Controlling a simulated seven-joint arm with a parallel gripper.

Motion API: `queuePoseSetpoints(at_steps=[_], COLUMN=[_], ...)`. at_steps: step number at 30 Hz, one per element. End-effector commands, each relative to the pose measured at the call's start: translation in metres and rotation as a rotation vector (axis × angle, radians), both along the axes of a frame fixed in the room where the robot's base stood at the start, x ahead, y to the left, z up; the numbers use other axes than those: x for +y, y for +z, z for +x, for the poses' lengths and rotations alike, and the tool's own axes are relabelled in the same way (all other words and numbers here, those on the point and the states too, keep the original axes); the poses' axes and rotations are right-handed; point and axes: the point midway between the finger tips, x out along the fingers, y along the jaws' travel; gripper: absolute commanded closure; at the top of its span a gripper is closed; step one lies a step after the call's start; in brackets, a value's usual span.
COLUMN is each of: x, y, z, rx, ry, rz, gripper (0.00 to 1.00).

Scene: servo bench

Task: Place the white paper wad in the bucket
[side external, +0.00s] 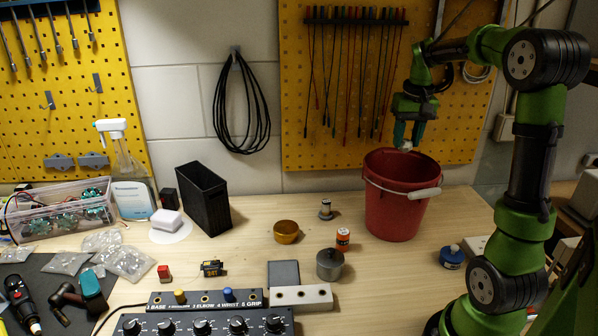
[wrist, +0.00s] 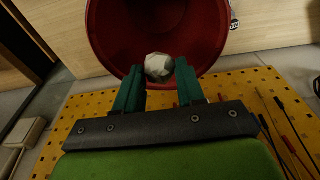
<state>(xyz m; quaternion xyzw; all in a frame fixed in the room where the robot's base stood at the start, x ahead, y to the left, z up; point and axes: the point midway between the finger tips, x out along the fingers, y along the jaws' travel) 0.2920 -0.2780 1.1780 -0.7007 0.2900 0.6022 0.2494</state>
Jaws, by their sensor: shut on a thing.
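The red bucket (side external: 393,205) stands on the bench at the right, with a white handle grip on its rim. My gripper (side external: 407,143) is above the bucket's opening. In the wrist view, my gripper (wrist: 159,78) is shut on the white paper wad (wrist: 159,66), which shows between the fingertips against the inside of the red bucket (wrist: 112,40). In the side view the wad (side external: 406,147) is a small pale patch at the fingertips, partly hidden by them. The bucket's floor is hidden in the side view.
An orange-and-white small bottle (side external: 343,239), a metal pot (side external: 330,264) and a brass bowl (side external: 286,231) stand left of the bucket. A blue tape roll (side external: 451,256) lies to its right. A yellow pegboard (side external: 300,110) with hanging tools is close behind my gripper.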

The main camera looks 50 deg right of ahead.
Motion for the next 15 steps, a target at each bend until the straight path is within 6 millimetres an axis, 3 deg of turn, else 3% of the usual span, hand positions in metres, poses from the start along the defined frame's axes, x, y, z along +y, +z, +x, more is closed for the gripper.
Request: queuePoseSetpoints(at_steps=[6, 15], x=[0.000, 0.000], y=[-0.027, -0.049], z=[0.000, 0.000], rx=[0.002, 0.001], ry=[-0.001, -0.001], rz=[0.002, 0.001], gripper=[0.89, 0.89])
